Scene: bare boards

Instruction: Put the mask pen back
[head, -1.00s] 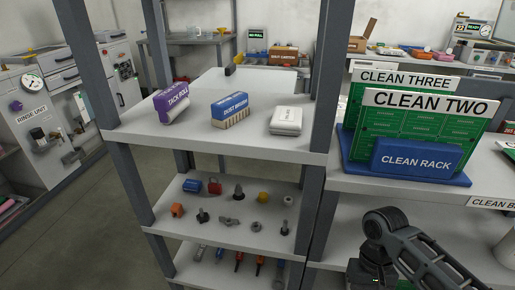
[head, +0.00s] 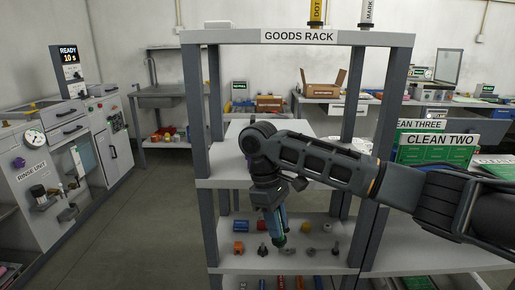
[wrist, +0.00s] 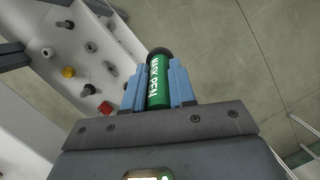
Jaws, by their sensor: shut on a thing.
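My gripper (head: 278,222) is shut on the mask pen (wrist: 158,82), a green cylinder with white lettering and a dark end. The pen sits between the two blue fingers in the wrist view. In the head view the gripper points down in front of the goods rack (head: 205,183), and a green end of the pen (head: 281,241) shows below the fingers. On the rack's top board stand a yellow item marked DOT (head: 316,12) and a white item marked MARK (head: 368,12), both cut off by the picture's top edge.
The rack's lower shelf (head: 235,262) holds several small parts, also seen in the wrist view. My arm hides much of the middle shelf. Green CLEAN TWO boards (head: 440,150) stand at right. The rinse unit (head: 40,165) is at left, with open floor between.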

